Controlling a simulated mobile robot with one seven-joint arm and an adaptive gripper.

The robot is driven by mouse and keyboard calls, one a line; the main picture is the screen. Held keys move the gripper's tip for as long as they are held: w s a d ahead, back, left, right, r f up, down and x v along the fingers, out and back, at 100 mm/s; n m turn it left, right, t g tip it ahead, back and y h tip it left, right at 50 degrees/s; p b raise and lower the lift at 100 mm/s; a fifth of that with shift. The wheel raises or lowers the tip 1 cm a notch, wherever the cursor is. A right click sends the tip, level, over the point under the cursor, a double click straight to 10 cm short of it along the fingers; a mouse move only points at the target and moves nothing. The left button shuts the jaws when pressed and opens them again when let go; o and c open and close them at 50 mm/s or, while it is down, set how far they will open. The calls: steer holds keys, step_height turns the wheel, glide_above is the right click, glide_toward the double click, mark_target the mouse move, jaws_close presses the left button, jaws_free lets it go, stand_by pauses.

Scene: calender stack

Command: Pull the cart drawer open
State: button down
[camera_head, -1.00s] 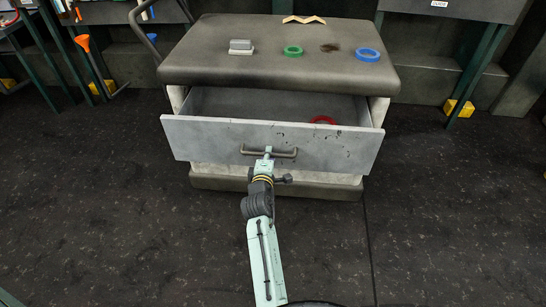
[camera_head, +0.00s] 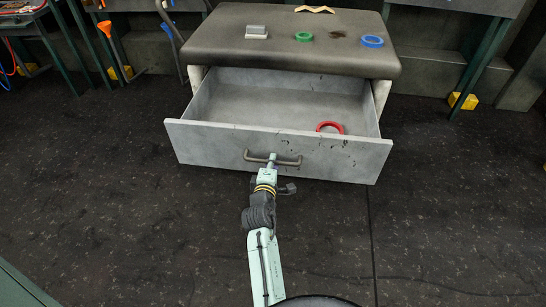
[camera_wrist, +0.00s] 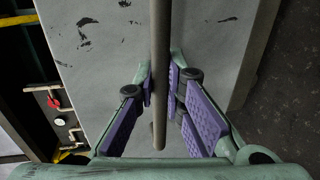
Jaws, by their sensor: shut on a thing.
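The cart drawer (camera_head: 210,141) stands well out from the cart (camera_head: 290,48), and its grey inside shows. Its bar handle (camera_head: 290,162) runs across the drawer front. My gripper (camera_head: 271,160) is at the middle of the handle, shut on it. In the wrist view the handle (camera_wrist: 160,50) passes between the purple pads of my gripper (camera_wrist: 161,85), with the scuffed drawer front (camera_wrist: 100,50) behind it. A red ring (camera_head: 330,128) lies inside the drawer toward the right.
On the cart top are a grey block (camera_head: 256,31), a green ring (camera_head: 304,36), a blue ring (camera_head: 372,41) and a zigzag wooden piece (camera_head: 315,9). Green-legged tables stand at both sides. The dark floor (camera_head: 120,200) in front is clear.

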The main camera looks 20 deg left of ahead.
steer(key=shift+s+d, duration=0.1)
steer(key=shift+s, duration=0.4)
steer(key=c, duration=1.7)
jaws_free()
steer(key=shift+o, duration=0.2)
